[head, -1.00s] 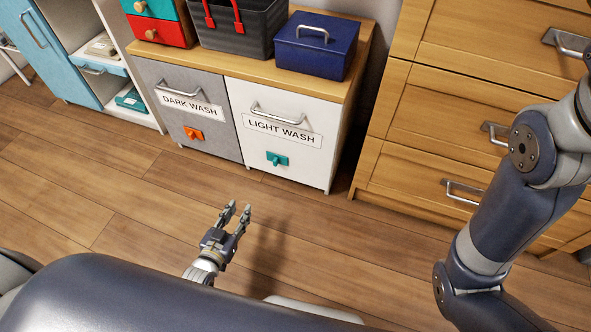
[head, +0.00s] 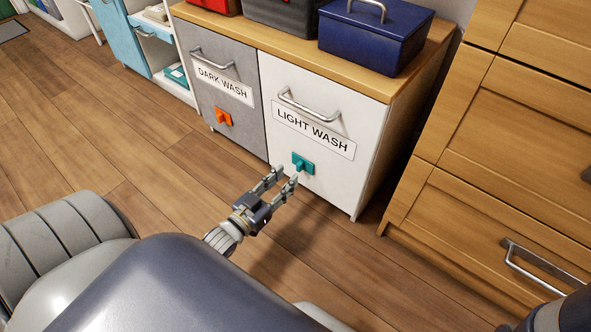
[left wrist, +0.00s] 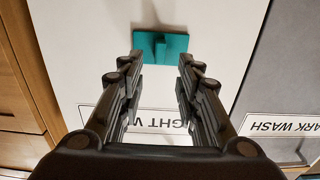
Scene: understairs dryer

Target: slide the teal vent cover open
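The teal vent cover (head: 303,163) is a small plate with a raised tab, low on the white LIGHT WASH front (head: 355,115). In the left wrist view the teal cover (left wrist: 174,47) lies just beyond the fingertips, its tab between them in the picture. My left gripper (head: 283,178) is open and empty, pointing at the cover; it also shows in the left wrist view (left wrist: 157,62). It appears close to the cover but apart from it. My right gripper is not in view; only a dark part of that arm shows at the lower right.
An orange tab (head: 223,118) sits on the grey DARK WASH front (head: 240,60). Metal handles (head: 306,104) project above the labels. A blue box (head: 372,40) stands on the wooden top. A wooden drawer unit (head: 480,215) stands to the right. Floor in front is clear.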

